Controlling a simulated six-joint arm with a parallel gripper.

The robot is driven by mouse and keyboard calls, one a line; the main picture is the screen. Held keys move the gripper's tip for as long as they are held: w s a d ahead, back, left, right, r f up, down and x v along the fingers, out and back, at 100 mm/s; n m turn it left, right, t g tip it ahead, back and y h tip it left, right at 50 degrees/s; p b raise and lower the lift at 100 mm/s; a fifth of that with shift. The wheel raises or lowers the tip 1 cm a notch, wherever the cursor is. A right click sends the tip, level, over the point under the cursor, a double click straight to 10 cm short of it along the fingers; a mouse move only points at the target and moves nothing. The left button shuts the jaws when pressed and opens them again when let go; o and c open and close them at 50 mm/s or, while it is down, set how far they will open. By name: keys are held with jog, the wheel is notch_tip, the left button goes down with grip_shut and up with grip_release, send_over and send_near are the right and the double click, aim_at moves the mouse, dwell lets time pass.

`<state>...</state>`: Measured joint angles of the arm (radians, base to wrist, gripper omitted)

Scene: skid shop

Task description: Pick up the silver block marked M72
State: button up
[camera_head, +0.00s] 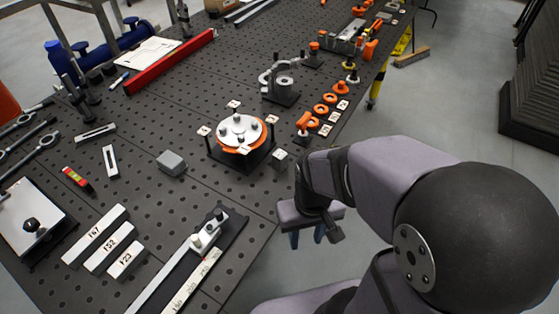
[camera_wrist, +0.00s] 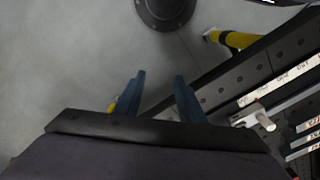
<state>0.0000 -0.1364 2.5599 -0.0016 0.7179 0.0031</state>
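I cannot read the mark M72 on anything in view. A plain grey block (camera_head: 171,163) lies on the perforated table left of the round orange fixture, with no mark readable on it. A small silver block (camera_head: 280,157) with a pale top stands near the table's right edge; its mark is too small to read. My gripper (camera_head: 306,238) is just off the table's right edge, below that small block in the picture. In the wrist view its two blue fingers (camera_wrist: 160,88) are apart with nothing between them, over the floor and beside the table edge.
The round orange fixture (camera_head: 239,131) stands near the right edge. Several small orange parts and pale-topped blocks (camera_head: 334,117) line that edge. Labelled bars (camera_head: 115,248) and a slide rail (camera_head: 205,238) lie at the front. The wrist view shows a yellow table leg (camera_wrist: 228,39).

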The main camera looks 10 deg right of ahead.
dwell(0.4)
jog(key=o, duration=0.4)
jog(key=shift+c, duration=0.2)
